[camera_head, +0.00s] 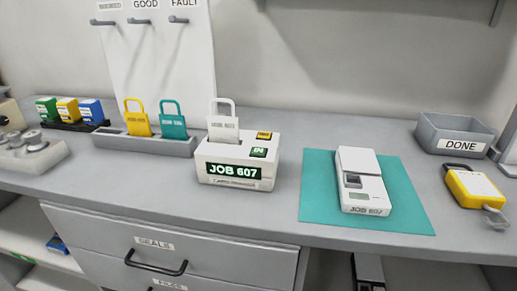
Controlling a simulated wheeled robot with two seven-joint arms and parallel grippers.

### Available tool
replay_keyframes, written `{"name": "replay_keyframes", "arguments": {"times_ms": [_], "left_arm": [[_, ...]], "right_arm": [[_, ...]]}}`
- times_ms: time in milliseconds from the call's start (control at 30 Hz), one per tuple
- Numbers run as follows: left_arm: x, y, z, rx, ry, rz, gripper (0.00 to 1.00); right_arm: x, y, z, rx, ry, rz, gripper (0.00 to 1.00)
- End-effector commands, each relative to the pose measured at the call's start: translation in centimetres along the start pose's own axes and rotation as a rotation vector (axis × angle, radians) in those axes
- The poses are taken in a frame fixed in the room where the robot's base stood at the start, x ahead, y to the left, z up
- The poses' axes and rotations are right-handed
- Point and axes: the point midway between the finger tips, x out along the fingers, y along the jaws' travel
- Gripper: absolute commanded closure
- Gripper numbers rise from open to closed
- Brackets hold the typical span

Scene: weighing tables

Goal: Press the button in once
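A white box (225,175) with a display reading JOB 607 stands on the grey counter, left of the teal mat. On its top right are a green button (259,152) that seems to read IN and a yellow button (264,135) behind it. A white padlock-shaped tag (222,128) stands upright in the top of the box, left of the buttons. Whether either button is pressed in cannot be told. Neither of my grippers is in view.
A white device (360,162) marked JOB 607 lies on the teal mat (318,190). A grey DONE tray (430,136) and a yellow tag (478,188) are at right. Yellow and teal tags stand in a grey rack (110,142) at left. The counter before the white box is clear.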

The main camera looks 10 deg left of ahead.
Motion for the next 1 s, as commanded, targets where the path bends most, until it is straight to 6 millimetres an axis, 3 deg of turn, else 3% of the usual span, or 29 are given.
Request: {"name": "replay_keyframes", "arguments": {"times_ms": [33, 100, 1000], "left_arm": [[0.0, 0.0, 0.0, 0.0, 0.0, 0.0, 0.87], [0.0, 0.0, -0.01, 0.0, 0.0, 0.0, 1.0], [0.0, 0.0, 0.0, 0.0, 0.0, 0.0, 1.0]], "right_arm": [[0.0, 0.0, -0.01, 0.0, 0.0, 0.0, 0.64], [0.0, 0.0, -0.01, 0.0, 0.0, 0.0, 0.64], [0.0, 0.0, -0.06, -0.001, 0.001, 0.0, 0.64]]}}
